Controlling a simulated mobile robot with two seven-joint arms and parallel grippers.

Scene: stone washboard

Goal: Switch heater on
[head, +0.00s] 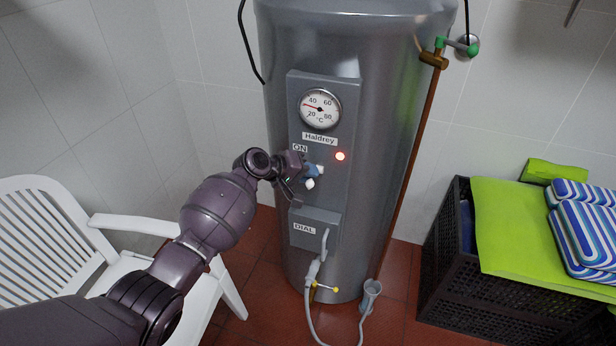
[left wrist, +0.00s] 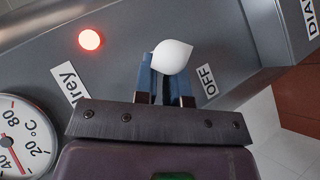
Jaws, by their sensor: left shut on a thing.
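The heater (head: 385,130) is a tall grey metal tank with a control panel (head: 335,195). My left gripper (head: 310,173) is at this panel, below the ON label (head: 300,147). Its blue fingers (left wrist: 160,84) are shut on a white teardrop-shaped knob (left wrist: 172,56). White parts of the knob (head: 310,183) show beside the fingers in the head view. The OFF label (left wrist: 207,80) shows beside the gripper in the left wrist view. A red light (head: 340,156) glows on the panel; it also shows in the left wrist view (left wrist: 90,39). My right gripper is out of view.
A temperature gauge (head: 320,108) is above the knob, and a DIAL cover (head: 315,228) is below it. A white chair (head: 130,225) stands at the left. A black crate (head: 460,290) with towels is at the right. A copper pipe (head: 415,140) runs beside the tank.

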